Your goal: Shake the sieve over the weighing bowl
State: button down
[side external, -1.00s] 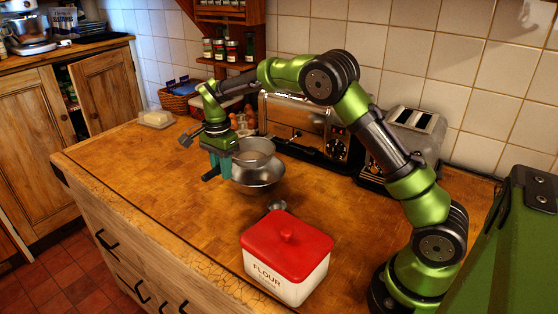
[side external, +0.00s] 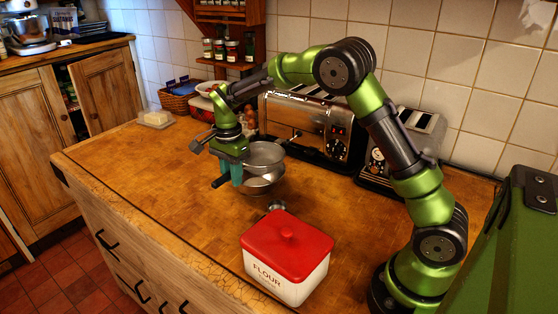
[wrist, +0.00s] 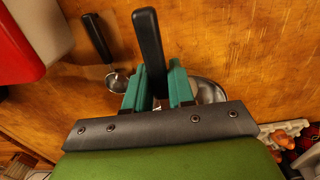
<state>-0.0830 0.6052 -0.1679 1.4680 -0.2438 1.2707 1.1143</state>
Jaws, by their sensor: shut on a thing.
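The metal sieve (side external: 266,153) is above the metal weighing bowl (side external: 262,189) on the worktop and hides part of it. My gripper (side external: 231,176) is shut on the sieve's black handle, which sticks out between the teal fingers. In the wrist view, the handle (wrist: 147,38) passes between the fingers of my gripper (wrist: 157,85). A metal rim shows only partly to the right of the fingers; I cannot tell whether it is sieve or bowl. Whether anything is falling from the sieve is too small to see.
A white flour tin (side external: 287,258) with a red lid stands in front. A metal scoop (wrist: 116,82) with a black handle lies between tin and bowl. Two toasters (side external: 315,125) stand along the tiled wall. A butter dish (side external: 156,119) is at the far end. The left worktop is clear.

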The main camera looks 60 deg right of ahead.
jog(key=w, duration=0.3)
jog(key=shift+w, duration=0.35)
dwell(0.4)
jog(key=shift+s, duration=0.9)
jog(key=shift+f, duration=0.1)
jog(key=shift+f, duration=2.4)
